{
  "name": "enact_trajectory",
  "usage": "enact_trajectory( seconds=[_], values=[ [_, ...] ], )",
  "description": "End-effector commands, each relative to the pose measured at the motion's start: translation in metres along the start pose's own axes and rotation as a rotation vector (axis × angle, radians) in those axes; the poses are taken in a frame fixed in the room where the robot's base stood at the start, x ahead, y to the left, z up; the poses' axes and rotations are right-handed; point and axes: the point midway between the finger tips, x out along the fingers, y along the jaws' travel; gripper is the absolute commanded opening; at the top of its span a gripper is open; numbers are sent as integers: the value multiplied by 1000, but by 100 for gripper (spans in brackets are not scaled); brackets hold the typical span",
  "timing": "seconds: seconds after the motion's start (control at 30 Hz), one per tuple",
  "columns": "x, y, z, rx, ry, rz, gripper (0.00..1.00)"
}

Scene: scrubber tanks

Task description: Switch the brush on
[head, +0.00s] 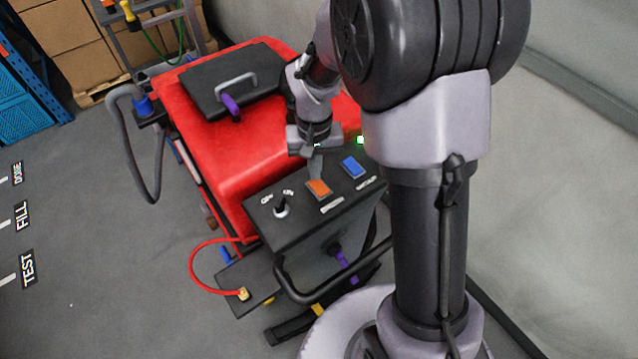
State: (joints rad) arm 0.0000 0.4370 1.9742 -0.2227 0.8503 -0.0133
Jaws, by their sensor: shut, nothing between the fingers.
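The red scrubber (215,140) stands in front of me with a dark control panel (300,221) at its near end. On the panel are an orange rocker switch (319,188), a blue rocker switch (352,167) and a small key-like knob (281,209). The labels beside the switches are too small to read. My gripper (315,172) points down with its fingers together, empty. Its tips are at or just above the far edge of the orange switch; I cannot tell whether they touch. A small green light (361,140) glows past the blue switch.
A dark lid with a grey handle (236,84) lies on the scrubber. A red hose (193,262) loops at its near left side, and a grey hose (157,170) hangs farther back. A black handlebar (296,294) curves below the panel. Open floor (100,230) lies left.

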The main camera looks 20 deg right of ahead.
Motion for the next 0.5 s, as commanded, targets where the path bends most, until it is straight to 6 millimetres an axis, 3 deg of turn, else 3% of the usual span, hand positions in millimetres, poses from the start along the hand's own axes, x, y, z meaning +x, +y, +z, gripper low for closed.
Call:
enact_trajectory(
  seconds=[0.5],
  values=[
    [5, 0, 0, 0, 0, 0, 0]
  ],
)
